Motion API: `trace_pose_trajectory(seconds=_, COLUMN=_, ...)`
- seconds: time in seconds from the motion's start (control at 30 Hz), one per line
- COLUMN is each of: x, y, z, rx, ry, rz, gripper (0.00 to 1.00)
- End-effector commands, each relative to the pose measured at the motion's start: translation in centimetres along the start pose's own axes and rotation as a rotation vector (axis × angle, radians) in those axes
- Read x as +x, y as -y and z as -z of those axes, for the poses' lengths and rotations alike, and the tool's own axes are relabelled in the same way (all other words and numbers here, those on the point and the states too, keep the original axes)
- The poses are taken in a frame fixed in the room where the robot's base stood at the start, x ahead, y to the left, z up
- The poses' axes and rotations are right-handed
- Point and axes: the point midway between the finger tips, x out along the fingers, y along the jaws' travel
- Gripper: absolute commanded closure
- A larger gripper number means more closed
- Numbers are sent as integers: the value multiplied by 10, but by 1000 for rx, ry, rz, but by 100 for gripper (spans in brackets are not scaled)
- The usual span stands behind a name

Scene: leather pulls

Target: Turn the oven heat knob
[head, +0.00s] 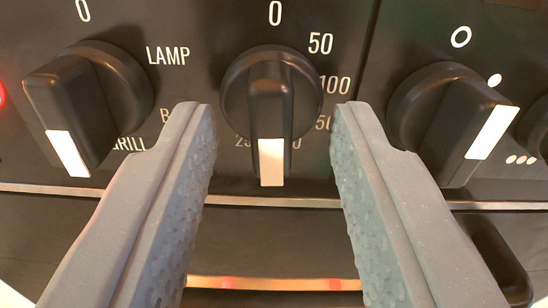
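The oven heat knob (271,100) is the black middle knob on the dark control panel in the head view. Its raised grip stands upright, with the white marker end pointing down. Printed numbers 0, 50 and 100 show around it; others are partly hidden. My gripper (272,115) is open, with one grey textured finger on each side of the knob. Gaps show between the fingers and the knob's grip, so it is not clamped. The finger tips cover part of the panel print.
A left knob (100,95) has LAMP and GRILL labels and its white marker down to the left. A right knob (445,115) is turned at a slant. A red light (2,95) glows at the left edge. A metal trim strip (270,201) runs below the knobs; a dark handle (500,262) is lower right.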

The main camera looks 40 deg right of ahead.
Motion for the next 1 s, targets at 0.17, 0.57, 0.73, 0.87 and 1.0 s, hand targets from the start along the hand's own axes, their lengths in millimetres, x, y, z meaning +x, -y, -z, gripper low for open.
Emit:
trace_pose_trajectory(seconds=0.17, x=-11, y=2, z=0, rx=0, ry=1, rz=3, gripper=66)
trace_pose_trajectory(seconds=0.57, x=-84, y=1, z=0, rx=-1, ry=2, rz=4, gripper=66)
trace_pose_trajectory(seconds=0.73, x=-112, y=1, z=-1, rx=-1, ry=3, rz=4, gripper=66)
trace_pose_trajectory(seconds=0.87, x=-127, y=1, z=-2, rx=-1, ry=3, rz=3, gripper=66)
trace_pose_trajectory(seconds=1.0, x=-136, y=0, z=-1, rx=-1, ry=1, rz=1, gripper=66)
